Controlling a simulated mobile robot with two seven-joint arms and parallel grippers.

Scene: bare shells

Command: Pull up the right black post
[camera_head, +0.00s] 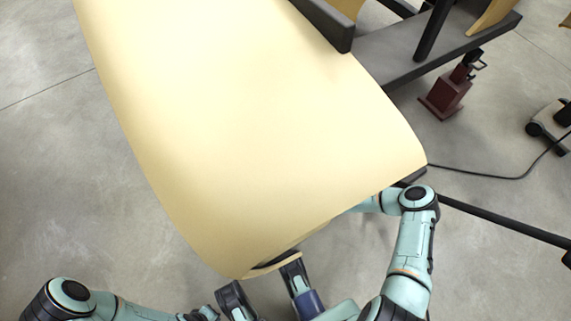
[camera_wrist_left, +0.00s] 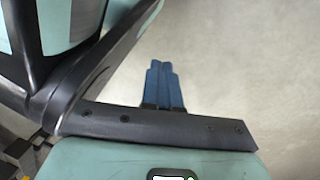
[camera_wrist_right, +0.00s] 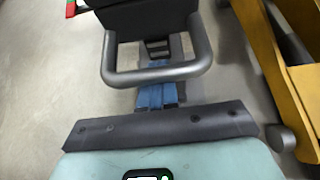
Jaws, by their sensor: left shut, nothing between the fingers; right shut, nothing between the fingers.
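My right gripper (camera_wrist_right: 157,95) shows in the right wrist view with its blue fingers together and empty. A grey metal loop handle (camera_wrist_right: 155,76) on a black block (camera_wrist_right: 145,18) crosses in front of the fingers; I cannot tell whether they touch. My left gripper (camera_wrist_left: 163,80) shows its blue fingers together over bare floor. In the head view a black post (camera_head: 432,32) stands on the dark frame at the upper right. I cannot tell whether the black block belongs to a post. The right forearm goes partly under the cream shell, and the right fingers are hidden there.
A large cream shell (camera_head: 250,110) fills the middle of the head view. A dark frame (camera_head: 410,65) lies behind it. A dark red stand (camera_head: 446,95) and a black bar (camera_head: 490,214) are at right. A yellow frame (camera_wrist_right: 270,70) is beside my right gripper. Floor at left is clear.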

